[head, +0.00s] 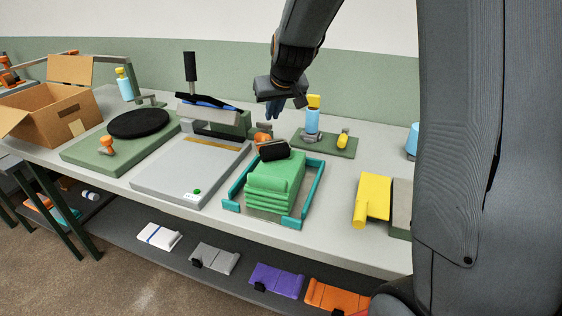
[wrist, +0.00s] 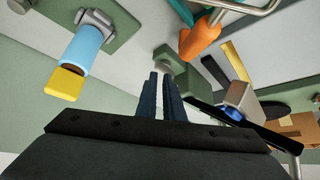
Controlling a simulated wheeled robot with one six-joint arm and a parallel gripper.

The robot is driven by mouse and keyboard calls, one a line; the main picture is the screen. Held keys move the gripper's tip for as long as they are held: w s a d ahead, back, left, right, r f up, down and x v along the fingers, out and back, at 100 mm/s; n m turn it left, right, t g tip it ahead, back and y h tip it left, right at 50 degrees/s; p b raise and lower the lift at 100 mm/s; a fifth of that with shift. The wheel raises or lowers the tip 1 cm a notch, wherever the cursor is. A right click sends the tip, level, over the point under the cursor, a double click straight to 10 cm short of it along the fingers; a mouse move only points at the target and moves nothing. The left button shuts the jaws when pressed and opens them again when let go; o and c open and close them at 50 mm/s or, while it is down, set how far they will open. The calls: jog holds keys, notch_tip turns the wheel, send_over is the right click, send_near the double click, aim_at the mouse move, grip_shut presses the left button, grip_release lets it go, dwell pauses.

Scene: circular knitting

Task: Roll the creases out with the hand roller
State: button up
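The hand roller has an orange handle (head: 263,137) and a black roller (head: 275,150). The roller rests on a green folded fabric stack (head: 272,188) inside a teal frame (head: 303,202). In the wrist view the roller's orange handle (wrist: 200,38) and bent metal rod (wrist: 248,9) show at the top; its black roller is out of that view. My gripper (head: 275,110) hangs above and behind the roller, apart from it, fingers pointing down. In the wrist view my gripper's fingers (wrist: 160,95) are empty with a narrow gap between them.
A light blue bottle with a yellow cap (head: 312,120) stands on a green board behind the stack. A grey plate (head: 185,178) lies to the left, beside a black disc (head: 140,123). A yellow item (head: 373,197) lies to the right. A cardboard box (head: 45,112) stands far left.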

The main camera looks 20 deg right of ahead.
jog(key=shift+f+b, duration=0.55)
jog(key=shift+f, duration=0.15)
grip_shut()
jog(key=shift+r+p, duration=2.05)
jog(key=shift+r, duration=0.45)
jog(key=shift+r, duration=0.15)
